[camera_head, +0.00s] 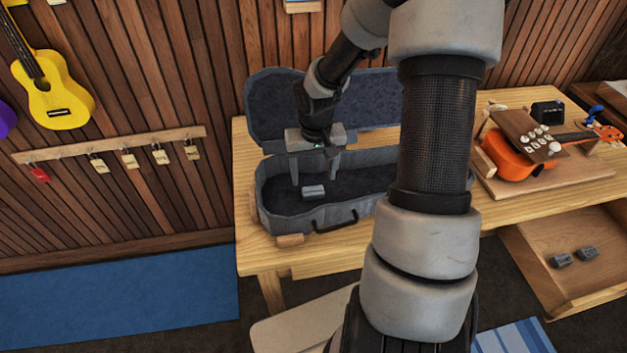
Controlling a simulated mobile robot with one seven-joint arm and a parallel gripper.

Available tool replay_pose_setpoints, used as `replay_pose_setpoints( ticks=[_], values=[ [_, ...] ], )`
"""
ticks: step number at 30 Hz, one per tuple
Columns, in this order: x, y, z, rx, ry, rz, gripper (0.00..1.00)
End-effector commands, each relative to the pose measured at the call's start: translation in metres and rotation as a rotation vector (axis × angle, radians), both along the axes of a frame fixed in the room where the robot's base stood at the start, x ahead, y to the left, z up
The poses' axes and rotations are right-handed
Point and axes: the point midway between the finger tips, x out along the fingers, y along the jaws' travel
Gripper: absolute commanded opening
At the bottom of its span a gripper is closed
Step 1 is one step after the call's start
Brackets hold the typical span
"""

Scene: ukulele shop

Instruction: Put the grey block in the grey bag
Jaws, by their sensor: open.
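An open grey case (281,221), the only thing here that fits the grey bag, lies on the wooden table with its lid (272,98) raised at the back. A small grey block (313,191) rests on the dark lining inside it, towards the left end. My gripper (314,170) points down over the case's left half, fingers apart and empty. Its fingertips appear just above and behind the block, apart from it. My arm hides the case's right part.
An orange ukulele (519,158) lies on a board at the table's right. Below it, an open drawer (540,265) holds two grey blocks (561,260) (588,254). A small wooden piece (290,240) sits at the case's front left corner. A black box (547,112) stands at the back right.

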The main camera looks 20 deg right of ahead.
Motion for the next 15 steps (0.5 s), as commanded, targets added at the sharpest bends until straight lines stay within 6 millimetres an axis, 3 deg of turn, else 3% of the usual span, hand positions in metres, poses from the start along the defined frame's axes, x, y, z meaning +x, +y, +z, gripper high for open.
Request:
replay_pose_setpoints(
  ticks=[1, 6, 15],
  values=[
    [-0.001, -0.001, 0.015, -0.003, -0.004, -0.002, 0.65],
    [-0.005, 0.000, 0.044, -0.001, -0.002, -0.001, 0.65],
    [-0.008, 0.002, 0.063, 0.000, 0.000, 0.000, 0.65]
  ],
)
